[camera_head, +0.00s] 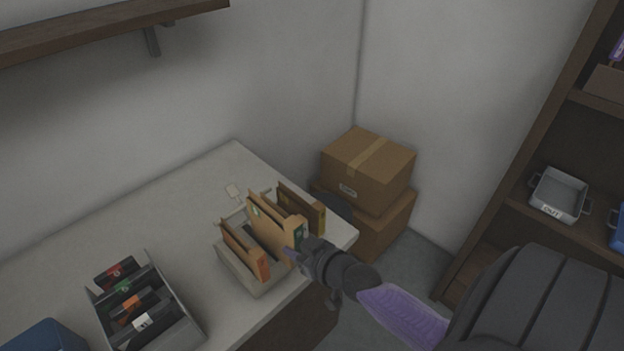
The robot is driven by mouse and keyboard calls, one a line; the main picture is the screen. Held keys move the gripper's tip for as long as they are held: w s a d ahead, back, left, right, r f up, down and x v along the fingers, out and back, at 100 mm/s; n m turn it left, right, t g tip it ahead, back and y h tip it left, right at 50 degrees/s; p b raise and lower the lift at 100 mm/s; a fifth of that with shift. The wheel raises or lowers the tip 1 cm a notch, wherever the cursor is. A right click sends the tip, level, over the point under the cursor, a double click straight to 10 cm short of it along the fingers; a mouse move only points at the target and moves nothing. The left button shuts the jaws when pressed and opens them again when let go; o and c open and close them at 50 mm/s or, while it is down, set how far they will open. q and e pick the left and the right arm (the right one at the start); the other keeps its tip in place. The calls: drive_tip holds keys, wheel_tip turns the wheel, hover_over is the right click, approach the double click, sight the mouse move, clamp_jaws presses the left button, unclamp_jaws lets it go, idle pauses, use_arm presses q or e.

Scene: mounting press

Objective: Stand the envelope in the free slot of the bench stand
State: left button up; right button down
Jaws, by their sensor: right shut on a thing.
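My right gripper (295,248) reaches in from the lower right and is shut on the near edge of a tan envelope (268,224) with a green label. The envelope is upright and stands higher than its neighbours, over the middle of the bench stand (252,279). Whether its lower edge is down in a slot or just above it I cannot tell. An envelope with an orange label (240,247) stands in the stand's left part. A darker brown envelope (302,207) stands at its right. A dark gap shows between the left and held envelopes. My left gripper is out of view.
The stand is near the right end of a pale bench (170,225). A grey tray (181,326) with several dark, colour-labelled pieces stands at the lower left, beside a blue bin (45,338). Cardboard boxes (368,168) are stacked beyond the bench. A shelf (115,25) hangs above.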

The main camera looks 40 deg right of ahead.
sight(281, 234)
drive_tip(key=shift+w+a+b, duration=0.2)
drive_tip(key=shift+w+b, duration=0.3)
drive_tip(key=shift+w, duration=2.05)
drive_tip(key=shift+f+b, duration=1.95)
drive_tip(key=shift+f, duration=0.3)
